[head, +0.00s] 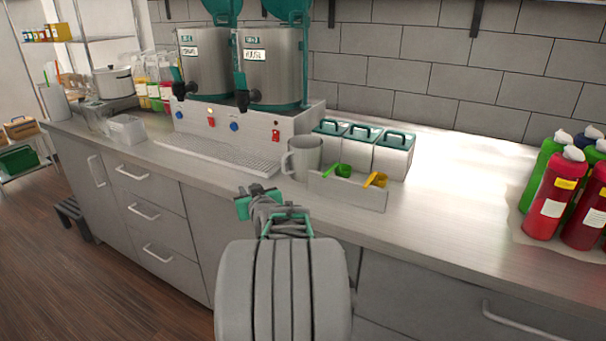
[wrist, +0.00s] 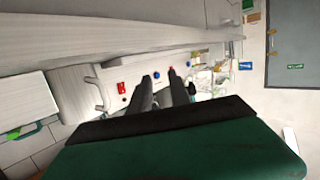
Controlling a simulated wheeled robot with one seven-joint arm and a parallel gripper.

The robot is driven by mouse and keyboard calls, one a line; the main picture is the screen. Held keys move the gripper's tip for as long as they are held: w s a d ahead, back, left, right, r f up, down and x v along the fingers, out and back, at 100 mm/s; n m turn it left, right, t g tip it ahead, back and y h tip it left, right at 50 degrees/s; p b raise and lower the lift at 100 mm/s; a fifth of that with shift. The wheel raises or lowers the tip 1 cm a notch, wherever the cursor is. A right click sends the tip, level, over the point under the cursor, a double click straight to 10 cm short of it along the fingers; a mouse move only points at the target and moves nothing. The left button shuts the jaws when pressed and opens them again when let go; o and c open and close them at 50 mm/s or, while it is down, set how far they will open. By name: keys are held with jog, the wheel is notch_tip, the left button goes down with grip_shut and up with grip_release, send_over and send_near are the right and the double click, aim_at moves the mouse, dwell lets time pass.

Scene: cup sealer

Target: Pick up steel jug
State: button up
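The steel jug (head: 303,157) is a plain grey jug with a handle on its left. It stands upright on the counter, left of the small tray of scoops. In the wrist view, which is turned on its side, the jug (wrist: 72,92) is at the left with its handle towards the fingers. My gripper (wrist: 162,80) has two dark fingers apart with nothing between them. In the head view my arm's end is at the counter's front edge, in front of and left of the jug; the fingertips are hard to make out there.
A small grey tray (head: 346,192) with a green scoop (head: 343,170) and yellow scoop (head: 376,180) sits right of the jug. Lidded canisters (head: 393,158) stand behind it. The dispenser base (head: 225,128) is behind left. Bottles (head: 553,195) stand far right; the counter between is clear.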

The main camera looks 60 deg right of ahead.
aim_at(284, 166)
jog(key=s+d+h, duration=0.1)
jog(key=s+d, duration=0.1)
jog(key=d, duration=0.1)
jog(key=s+d+r+m+h, duration=0.1)
jog(key=d, duration=0.2)
jog(key=s+d+m+h, duration=0.1)
jog(key=s+d+h, duration=0.1)
jog(key=d, duration=0.2)
jog(key=shift+s+r, duration=0.35)
jog(key=shift+r, duration=0.05)
jog(key=p+x, duration=0.1)
jog(key=x, duration=0.6)
jog(key=shift+a, duration=0.1)
grip_shut()
jog(key=shift+r, duration=0.1)
